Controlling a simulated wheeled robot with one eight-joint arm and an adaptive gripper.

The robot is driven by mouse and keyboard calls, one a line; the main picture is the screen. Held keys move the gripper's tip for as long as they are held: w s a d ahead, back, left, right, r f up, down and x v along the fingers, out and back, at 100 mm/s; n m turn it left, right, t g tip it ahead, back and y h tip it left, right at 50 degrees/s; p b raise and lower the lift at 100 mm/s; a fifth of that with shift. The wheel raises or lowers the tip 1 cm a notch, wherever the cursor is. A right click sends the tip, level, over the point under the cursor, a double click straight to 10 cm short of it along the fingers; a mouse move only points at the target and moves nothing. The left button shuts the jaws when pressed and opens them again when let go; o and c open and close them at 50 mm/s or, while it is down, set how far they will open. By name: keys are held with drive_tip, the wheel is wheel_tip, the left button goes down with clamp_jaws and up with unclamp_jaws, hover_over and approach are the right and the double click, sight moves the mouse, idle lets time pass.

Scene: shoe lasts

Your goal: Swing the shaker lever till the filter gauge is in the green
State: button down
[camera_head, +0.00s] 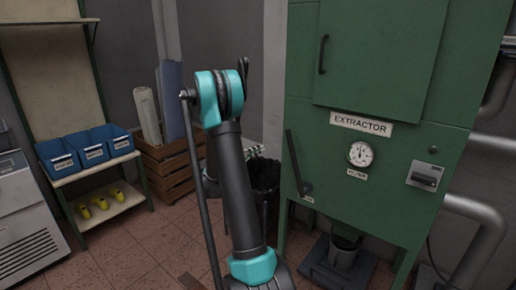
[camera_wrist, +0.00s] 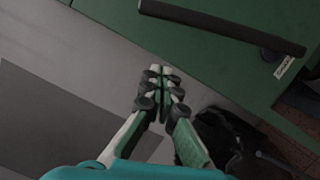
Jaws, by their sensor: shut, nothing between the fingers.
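The shaker lever (camera_head: 294,162) is a black bar on the left front of the green extractor cabinet (camera_head: 400,92). In the head view it leans up and slightly left from its low pivot. It also shows in the wrist view (camera_wrist: 215,22), crossing the top right. The round white filter gauge (camera_head: 360,154) sits right of the lever; its dark needle points roughly upward, and its coloured zones are too small to tell. My gripper (camera_wrist: 162,74) is shut and empty, apart from the lever, below and left of it in the wrist view. My arm largely hides it in the head view.
A dark bin (camera_head: 266,178) stands left of the cabinet, behind my arm. A wooden crate (camera_head: 172,165) with rolls and a shelf with blue bins (camera_head: 93,152) are farther left. Pipes (camera_head: 478,210) run at the right. A bucket (camera_head: 343,251) stands under the cabinet.

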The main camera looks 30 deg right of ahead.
drive_tip(key=s+d+r, duration=0.2)
drive_tip(key=d, duration=0.8)
drive_tip(key=shift+s, duration=0.15)
drive_tip(key=s+d+r+m+y, duration=0.1)
drive_tip(key=s+d+m, duration=0.2)
drive_tip(key=s, duration=0.5)
drive_tip(key=s+d+m, duration=0.3)
drive_tip(key=s+m, duration=0.1)
drive_tip(key=s, duration=0.4)
drive_tip(key=shift+d+r+y, duration=0.3)
drive_tip(key=shift+r+y, duration=0.1)
drive_tip(key=shift+s, duration=0.1)
